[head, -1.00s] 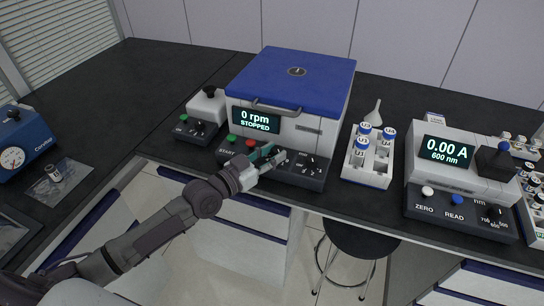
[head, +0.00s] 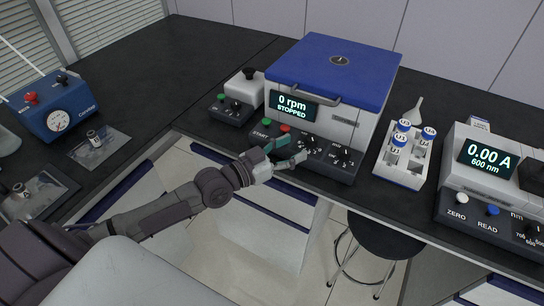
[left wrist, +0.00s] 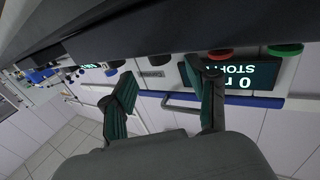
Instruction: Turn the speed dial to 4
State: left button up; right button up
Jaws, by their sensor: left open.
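The centrifuge (head: 345,75) has a blue lid and a display (head: 292,105) reading 0 rpm, STOPPED. Its dark front panel carries two black dials, a left one (head: 309,143) and a right one (head: 342,159). Their small labels are too blurred to tell which is speed or where it points. My left gripper (head: 293,150) is open at the panel, just left of and in front of the left dial. In the left wrist view its green-padded fingers (left wrist: 160,70) are spread near the panel. I cannot tell whether they touch anything. My right gripper is not in view.
The green START button (head: 267,121) and a red button (head: 285,128) are close to my left gripper. A tube rack (head: 404,165) and a photometer (head: 490,160) stand to the right. A small device (head: 240,95) stands left. A stool (head: 385,235) is below the bench.

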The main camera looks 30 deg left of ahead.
pick_arm(q)
jog(key=v, duration=0.7)
jog(key=shift+s, duration=0.15)
